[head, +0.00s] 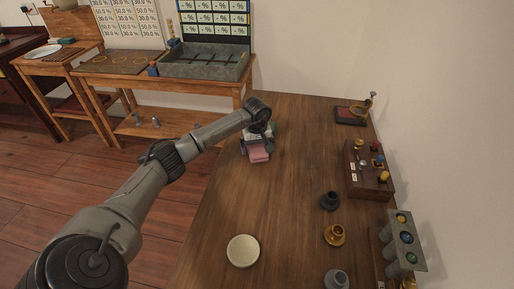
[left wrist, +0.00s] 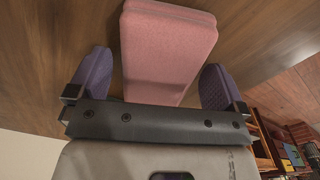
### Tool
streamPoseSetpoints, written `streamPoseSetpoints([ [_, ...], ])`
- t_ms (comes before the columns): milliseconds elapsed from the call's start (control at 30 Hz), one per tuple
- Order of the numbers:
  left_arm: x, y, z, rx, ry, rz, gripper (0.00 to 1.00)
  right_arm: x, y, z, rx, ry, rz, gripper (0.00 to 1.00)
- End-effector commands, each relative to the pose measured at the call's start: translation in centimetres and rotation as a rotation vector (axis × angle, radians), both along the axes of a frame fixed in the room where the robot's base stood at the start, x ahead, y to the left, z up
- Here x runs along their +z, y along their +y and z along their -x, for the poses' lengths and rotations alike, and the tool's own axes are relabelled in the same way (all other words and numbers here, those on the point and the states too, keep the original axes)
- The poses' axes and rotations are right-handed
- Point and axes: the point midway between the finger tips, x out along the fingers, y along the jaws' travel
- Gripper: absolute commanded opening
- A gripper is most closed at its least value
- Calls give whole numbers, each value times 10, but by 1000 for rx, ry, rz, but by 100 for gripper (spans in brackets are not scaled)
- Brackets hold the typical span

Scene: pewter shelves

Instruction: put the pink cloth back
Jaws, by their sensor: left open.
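The pink cloth (head: 258,154) is a folded pad on the brown wooden table (head: 235,205), toward its far left part. My left gripper (head: 257,139) is right over it and partly hides it in the head view. In the left wrist view the pink cloth (left wrist: 168,45) lies between the two purple-padded fingers of my left gripper (left wrist: 155,72). The fingers are spread, with a gap on each side of the cloth. I cannot tell the exact height of the fingers over the table. My right gripper is not in view.
A cream bowl (head: 243,251) stands at the table's front. Dark and brass cups, such as the brass one (head: 335,235), stand to the right. A wooden block with knobs (head: 369,172) and a grey stand with coloured discs (head: 404,243) line the right edge. The table's middle is clear.

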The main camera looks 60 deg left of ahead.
Motion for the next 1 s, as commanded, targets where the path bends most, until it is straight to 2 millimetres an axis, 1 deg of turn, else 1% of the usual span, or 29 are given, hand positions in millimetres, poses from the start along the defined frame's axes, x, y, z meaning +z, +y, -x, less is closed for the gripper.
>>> streamPoseSetpoints([
  [167,29,1,0,-1,-3,-3,97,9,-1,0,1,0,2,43],
  [400,75,1,-1,0,-4,-2,97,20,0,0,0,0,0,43],
  [600,102,0,0,0,-2,0,97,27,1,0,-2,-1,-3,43],
  [800,117,0,0,0,-1,-1,97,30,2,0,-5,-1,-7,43],
  [1000,120,0,0,0,-1,0,97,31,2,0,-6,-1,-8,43],
])
